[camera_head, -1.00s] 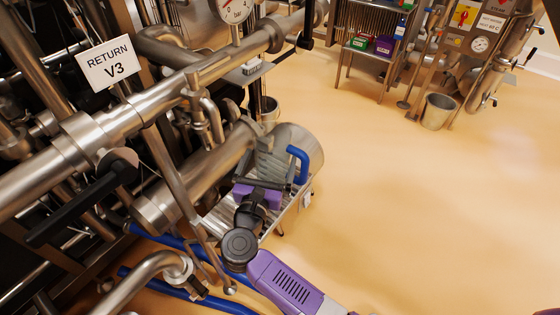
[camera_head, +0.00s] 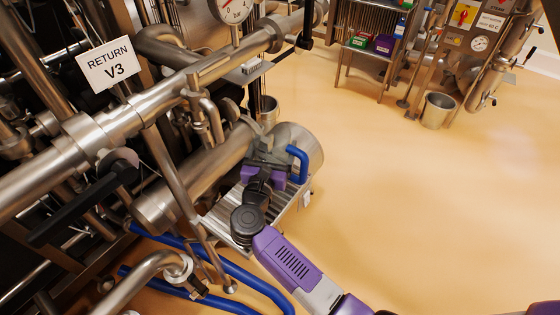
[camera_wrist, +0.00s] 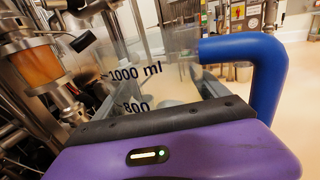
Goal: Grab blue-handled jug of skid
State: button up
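The clear jug (camera_head: 275,147) with a blue handle (camera_head: 303,163) stands on a ribbed steel tray (camera_head: 228,214) of the skid. In the wrist view the jug's clear wall (camera_wrist: 165,65) shows 1000 ml and 800 marks, and its blue handle (camera_wrist: 270,80) rises at the right. My gripper (camera_head: 268,162) is at the near side of the jug, left of the handle in the head view. In the wrist view its purple body and dark front edge cover the lower part of the jug.
Steel pipes with a RETURN V3 sign (camera_head: 110,64) and a black lever (camera_head: 78,208) crowd the left. Blue hoses (camera_head: 222,266) run below the tray. A steel bucket (camera_head: 437,110) and a rack with coloured boxes stand at the back. The floor at right is clear.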

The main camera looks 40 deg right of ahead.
jog(key=c, duration=0.3)
jog(key=shift+r, duration=0.15)
